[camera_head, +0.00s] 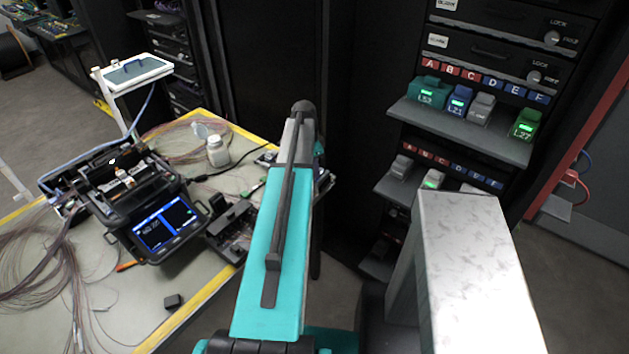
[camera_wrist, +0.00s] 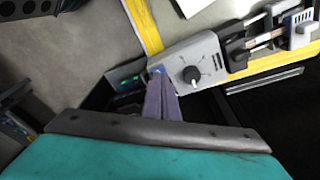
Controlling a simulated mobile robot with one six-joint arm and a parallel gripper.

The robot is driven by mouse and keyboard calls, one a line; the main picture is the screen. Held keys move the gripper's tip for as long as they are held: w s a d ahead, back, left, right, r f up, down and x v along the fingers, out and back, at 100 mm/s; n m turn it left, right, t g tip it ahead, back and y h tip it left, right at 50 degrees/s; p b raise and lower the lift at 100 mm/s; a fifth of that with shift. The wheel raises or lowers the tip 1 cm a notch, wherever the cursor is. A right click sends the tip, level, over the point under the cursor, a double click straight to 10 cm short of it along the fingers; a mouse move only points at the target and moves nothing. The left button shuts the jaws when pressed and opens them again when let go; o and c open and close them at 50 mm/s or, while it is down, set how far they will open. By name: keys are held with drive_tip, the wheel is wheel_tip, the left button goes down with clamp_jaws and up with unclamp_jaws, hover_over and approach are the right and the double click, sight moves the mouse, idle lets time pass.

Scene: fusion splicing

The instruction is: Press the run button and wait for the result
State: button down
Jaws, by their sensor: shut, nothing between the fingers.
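In the wrist view my gripper (camera_wrist: 158,80) is shut, with its narrow fingers together and nothing between them. Its tips are at the edge of a grey box with a black dial (camera_wrist: 193,75), beside a small blue patch. I cannot tell whether the tips touch it. A dark unit with a green-lit display (camera_wrist: 128,83) is just left of the tips. No part can be made out for certain as the run button. In the head view the black splicer (camera_head: 130,195) stands on the table with its blue screen (camera_head: 165,226) lit. My arm hides the gripper there.
The table (camera_head: 190,306) has a yellow edge and holds loose fibres, a white bottle (camera_head: 217,151) and a black fixture (camera_head: 231,222). A white-framed stand with a tray (camera_head: 133,73) is behind. A dark rack with lettered, green-lit modules (camera_head: 459,100) stands right of my arm.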

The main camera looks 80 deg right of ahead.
drive_tip(key=shift+f, duration=0.5)
drive_tip(key=shift+r, duration=0.15)
drive_tip(key=shift+r+p, duration=1.2)
drive_tip(key=shift+r, duration=1.65)
